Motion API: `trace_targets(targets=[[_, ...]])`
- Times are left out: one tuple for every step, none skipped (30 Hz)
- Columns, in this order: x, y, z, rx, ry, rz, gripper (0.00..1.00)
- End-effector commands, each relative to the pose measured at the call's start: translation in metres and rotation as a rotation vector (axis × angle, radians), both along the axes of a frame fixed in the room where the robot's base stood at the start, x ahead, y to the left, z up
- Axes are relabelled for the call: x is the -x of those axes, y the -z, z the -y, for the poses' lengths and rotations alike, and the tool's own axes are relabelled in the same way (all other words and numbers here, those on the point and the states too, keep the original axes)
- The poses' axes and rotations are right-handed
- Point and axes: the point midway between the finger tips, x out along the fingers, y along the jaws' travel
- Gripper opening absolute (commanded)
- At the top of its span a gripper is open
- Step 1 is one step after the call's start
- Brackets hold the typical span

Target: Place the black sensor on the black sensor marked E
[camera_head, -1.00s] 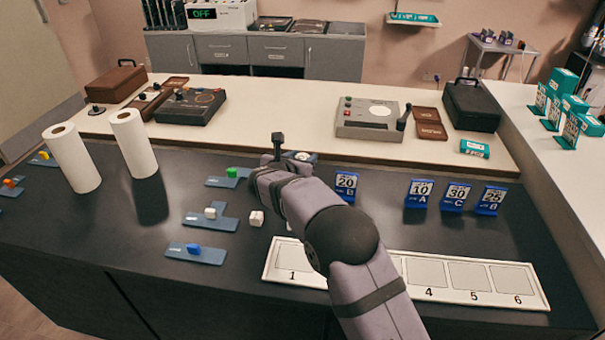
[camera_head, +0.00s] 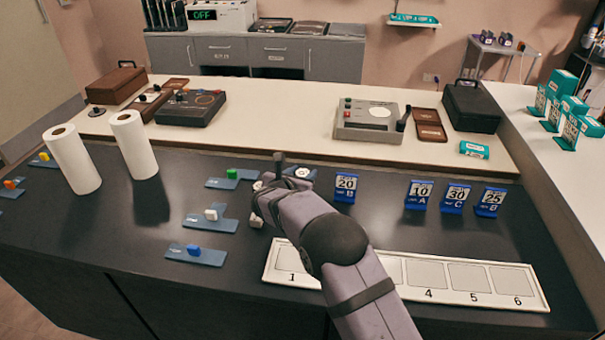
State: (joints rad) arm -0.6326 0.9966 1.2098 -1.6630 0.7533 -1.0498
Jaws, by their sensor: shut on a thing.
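My gripper (camera_head: 262,200) is over the dark counter (camera_head: 340,228), left of the middle. Its jaws are mostly hidden behind my own wrist. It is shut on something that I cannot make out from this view. I cannot pick out a black sensor for certain, and I see no readable mark E. A small round light-and-dark device (camera_head: 300,173) sits just right of and behind my gripper, partly hidden by my arm.
Blue plates with a green block (camera_head: 232,174), a white block (camera_head: 211,214) and a blue block (camera_head: 193,249) lie left. A numbered tray (camera_head: 485,300) lies front right. Blue number signs (camera_head: 421,195) stand behind it. Two white rolls (camera_head: 134,145) stand far left.

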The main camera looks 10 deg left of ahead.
Motion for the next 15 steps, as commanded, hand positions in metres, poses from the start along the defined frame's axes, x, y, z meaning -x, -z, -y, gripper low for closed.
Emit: trace_targets(targets=[[-0.0001, 0.0005, -0.0001, -0.001, 0.0, 0.001, 0.14], [-0.0001, 0.0016, -0.0001, 0.0, 0.0, 0.001, 0.14], [-0.0001, 0.003, -0.0001, -0.001, 0.0, 0.001, 0.14], [-0.0001, 0.0039, -0.0001, -0.001, 0.0, 0.001, 0.14], [-0.0001, 0.004, 0.0, 0.0, 0.0, 0.0, 0.4], [0.0, 0.003, 0.0, 0.0, 0.0, 0.0, 0.5], [0.0001, 0.003, 0.0, 0.0, 0.0, 0.0, 0.57], [0.0001, 0.003, 0.0, 0.0, 0.0, 0.0, 0.57], [0.0, 0.0031, 0.0, 0.0, 0.0, 0.0, 0.57], [0.0001, 0.0031, 0.0, 0.0, 0.0, 0.0, 0.57], [0.0001, 0.0031, 0.0, 0.0, 0.0, 0.0, 0.57], [0.0001, 0.0031, 0.0, 0.0, 0.0, 0.0, 0.57], [0.0001, 0.0031, 0.0, 0.0, 0.0, 0.0, 0.57], [0.0001, 0.0031, 0.0, 0.0, 0.0, -0.001, 0.57], [0.0, 0.0029, 0.0, 0.0, 0.0, 0.0, 0.57]])
